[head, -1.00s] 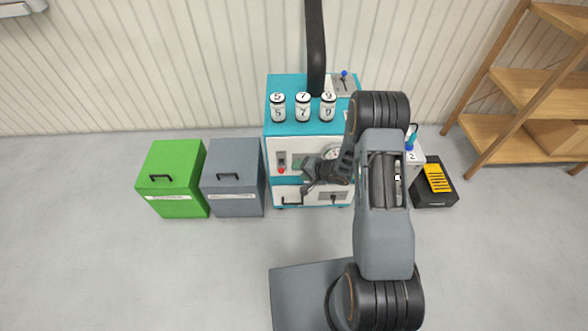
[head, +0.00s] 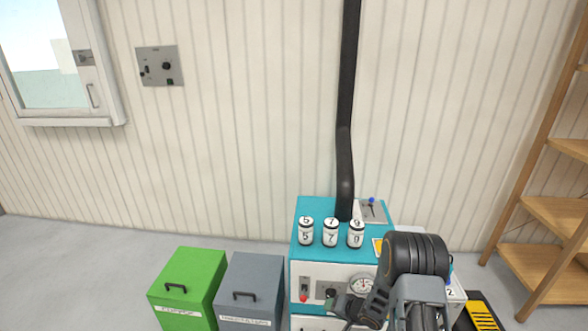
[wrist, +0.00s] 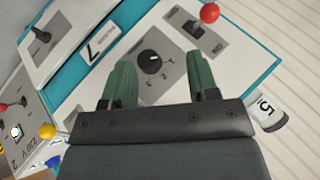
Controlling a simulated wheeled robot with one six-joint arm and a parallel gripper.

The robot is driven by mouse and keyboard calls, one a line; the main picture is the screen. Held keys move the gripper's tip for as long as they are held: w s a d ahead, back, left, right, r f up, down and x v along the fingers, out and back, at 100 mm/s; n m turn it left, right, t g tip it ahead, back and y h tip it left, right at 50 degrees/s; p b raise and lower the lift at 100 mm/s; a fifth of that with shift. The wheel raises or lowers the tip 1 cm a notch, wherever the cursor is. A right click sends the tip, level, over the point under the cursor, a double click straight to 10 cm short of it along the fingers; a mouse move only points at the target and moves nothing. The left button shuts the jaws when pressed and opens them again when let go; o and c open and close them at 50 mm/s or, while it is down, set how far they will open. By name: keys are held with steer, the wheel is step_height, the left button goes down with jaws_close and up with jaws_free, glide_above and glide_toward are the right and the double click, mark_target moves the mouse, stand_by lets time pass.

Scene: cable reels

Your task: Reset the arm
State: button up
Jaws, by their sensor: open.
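My gripper (wrist: 158,85) is open and empty in the wrist view, its two green fingers apart. Between and beyond them is the white front panel of the machine, with a black rotary knob (wrist: 150,61) on a grey plate. In the head view my gripper (head: 340,305) is low, in front of the teal and white machine (head: 307,268), left of a round gauge (head: 362,285). My arm comes up from the bottom right and hides part of the machine. Whether the fingers touch the panel cannot be told.
Numbered canisters (head: 330,234) stand on the machine, beside a black pipe (head: 345,150). A green bin (head: 188,285) and a grey bin (head: 250,290) stand to the left. A wooden shelf (head: 545,210) is at the right.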

steer(key=s+d+r+n+g+h+p, duration=0.2)
steer(key=s+d+r+h, duration=0.25)
steer(key=r, duration=0.35)
steer(key=s+d+r+n+g+h+p, duration=0.1)
steer(key=s+d+r+g+h+p, duration=0.2)
steer(key=s+d+r, duration=0.3)
steer(key=s+a+r+p, duration=0.3)
steer(key=r, duration=0.7)
steer(key=s+a+r+t+y+p, duration=0.1)
steer(key=s+a+r+p, duration=0.2)
steer(key=r, duration=0.7)
steer(key=s+a+r+n+t+p, duration=0.1)
steer(key=s+r, duration=0.4)
steer(key=r, duration=0.6)
steer(key=shift+s+a+y+p, duration=0.15)
steer(key=shift+a+y+p, duration=0.2)
steer(key=shift+a+p, duration=0.6)
